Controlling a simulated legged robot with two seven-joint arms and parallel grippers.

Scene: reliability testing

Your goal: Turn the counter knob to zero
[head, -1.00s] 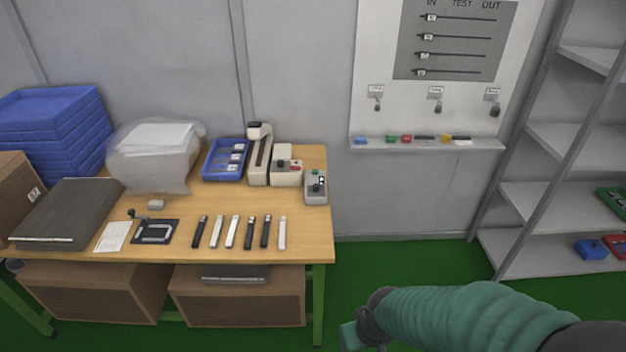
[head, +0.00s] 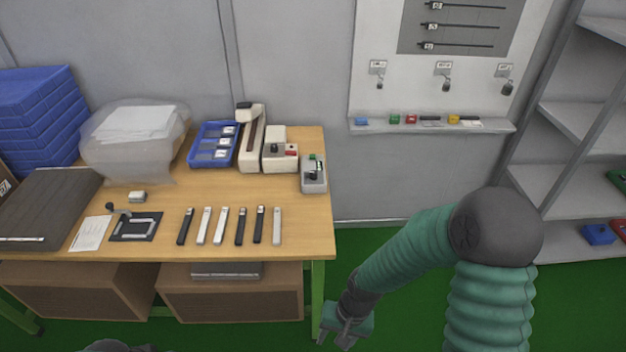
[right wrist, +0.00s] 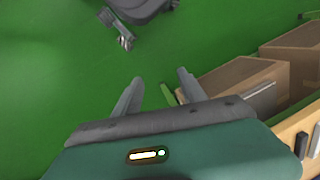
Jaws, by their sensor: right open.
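A grey box (head: 314,182) with a black knob (head: 313,175) and a green part on top stands at the right end of the wooden table. A white box (head: 280,163) with a black knob (head: 274,148) and a red button stands just left of it. I cannot read any counter digits. My right gripper (head: 338,340) is below and in front of the table's right corner, apart from both boxes. In the right wrist view its fingers (right wrist: 157,88) are spread and empty over green floor. A dark jointed part with small fingers (right wrist: 122,38) shows there too, perhaps my left gripper.
The table (head: 130,246) also bears a blue tray (head: 191,155), a bagged stack, a dark case and several slim bars. Cardboard boxes (head: 230,296) are underneath. A whiteboard ledge (head: 400,128) is behind, and grey shelves (head: 565,125) are at right. Green floor right of the table is free.

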